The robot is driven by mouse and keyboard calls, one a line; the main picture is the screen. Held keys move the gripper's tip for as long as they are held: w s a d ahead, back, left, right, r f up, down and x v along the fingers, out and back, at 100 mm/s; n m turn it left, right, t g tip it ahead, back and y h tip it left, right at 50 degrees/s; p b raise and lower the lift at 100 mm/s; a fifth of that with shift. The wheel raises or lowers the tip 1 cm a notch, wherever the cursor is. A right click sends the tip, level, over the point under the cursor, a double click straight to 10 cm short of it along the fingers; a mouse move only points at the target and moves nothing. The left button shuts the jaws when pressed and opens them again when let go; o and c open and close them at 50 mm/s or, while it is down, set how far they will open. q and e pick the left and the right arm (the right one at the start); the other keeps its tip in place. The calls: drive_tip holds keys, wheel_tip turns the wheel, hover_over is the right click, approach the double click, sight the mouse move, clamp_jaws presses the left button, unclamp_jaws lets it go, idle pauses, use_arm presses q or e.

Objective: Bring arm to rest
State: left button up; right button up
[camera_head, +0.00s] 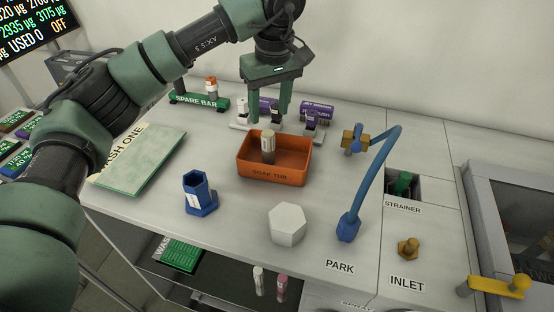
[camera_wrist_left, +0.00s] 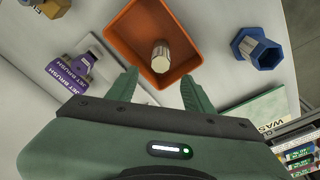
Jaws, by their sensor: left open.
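My left arm comes in from the left and reaches over the bench. My left gripper (camera_head: 269,117) points down with its two green fingers apart and nothing between them. It is above the back edge of the orange soak tub (camera_head: 245,171). A pale capped vial (camera_head: 268,147) stands in the tub, apart from the fingers. In the left wrist view the open gripper (camera_wrist_left: 159,80) shows beside the tub (camera_wrist_left: 124,37), with the vial (camera_wrist_left: 161,56) inside it. My right gripper is not in view.
A blue hexagonal holder (camera_head: 199,193), a white hexagonal block (camera_head: 287,225) and a blue bent pipe (camera_head: 373,178) stand in front and to the right. A spare bar rack (camera_head: 199,101) and purple-labelled jet brush holders (camera_head: 316,113) are behind. A green-white board (camera_head: 140,160) lies left.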

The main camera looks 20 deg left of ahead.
use_arm(q)
wheel_tip(320, 180, up, 3)
drive_tip(key=shift+s+d+f, duration=0.15)
drive_tip(key=shift+f, duration=0.05)
drive_tip(key=shift+r, duration=0.1)
